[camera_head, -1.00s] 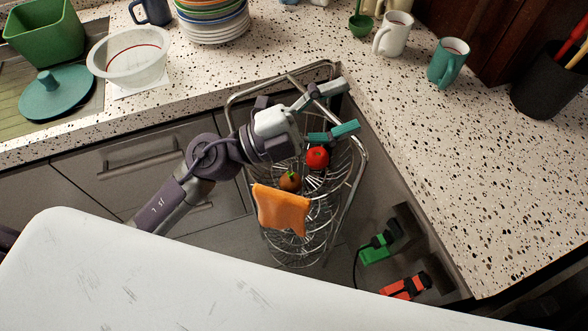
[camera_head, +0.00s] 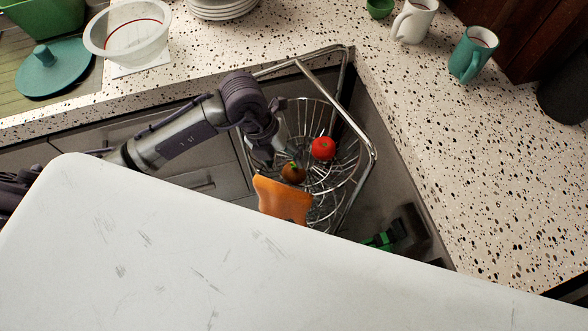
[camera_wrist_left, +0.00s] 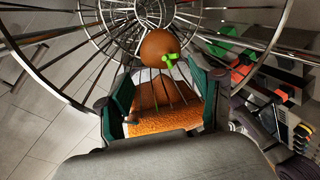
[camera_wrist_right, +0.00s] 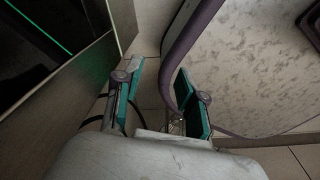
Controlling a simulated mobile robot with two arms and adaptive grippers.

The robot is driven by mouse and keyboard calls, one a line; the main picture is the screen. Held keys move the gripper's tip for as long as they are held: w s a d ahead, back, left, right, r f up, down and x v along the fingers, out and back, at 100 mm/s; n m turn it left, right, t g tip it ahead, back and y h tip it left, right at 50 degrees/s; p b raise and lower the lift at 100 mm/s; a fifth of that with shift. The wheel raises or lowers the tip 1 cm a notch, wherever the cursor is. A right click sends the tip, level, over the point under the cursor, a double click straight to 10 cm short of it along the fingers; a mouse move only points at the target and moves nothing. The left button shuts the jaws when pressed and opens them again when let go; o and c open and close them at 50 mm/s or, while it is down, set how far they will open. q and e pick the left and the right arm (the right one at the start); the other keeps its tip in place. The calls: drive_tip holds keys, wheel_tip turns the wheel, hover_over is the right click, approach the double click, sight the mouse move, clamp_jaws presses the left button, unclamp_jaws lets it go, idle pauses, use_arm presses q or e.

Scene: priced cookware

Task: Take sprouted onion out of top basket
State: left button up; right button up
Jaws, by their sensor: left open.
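The sprouted onion (camera_head: 292,172), brown with a green shoot, lies in the top wire basket (camera_head: 352,170) beside a red tomato (camera_head: 323,148). In the left wrist view the onion (camera_wrist_left: 158,45) sits just beyond my left gripper (camera_wrist_left: 164,88), its green sprout pointing toward the gripper. My left gripper is open, its fingers apart with nothing between them; in the head view its fingertips are hard to make out behind its own wrist. My right gripper (camera_wrist_right: 160,88) is open and empty, low beside a pale panel, and is not in the head view.
The basket's wire rim and frame surround the onion closely. A speckled counter (camera_head: 440,130) with mugs lies to the right. A white tabletop (camera_head: 180,260) fills the foreground.

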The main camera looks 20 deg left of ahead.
sight(290, 166)
use_arm(q)
drive_tip(key=shift+w+p+x, duration=0.2)
drive_tip(key=shift+p+x, duration=0.15)
drive_tip(key=shift+x, duration=3.15)
drive_tip(key=shift+r, duration=0.1)
drive_tip(key=c, duration=1.1)
wheel_tip(290, 166, up, 10)
drive_tip(key=shift+r, duration=0.1)
drive_tip(key=shift+c, duration=0.2)
drive_tip(key=shift+r+p, duration=0.75)
drive_tip(key=shift+r, duration=0.25)
drive_tip(key=shift+f, duration=0.1)
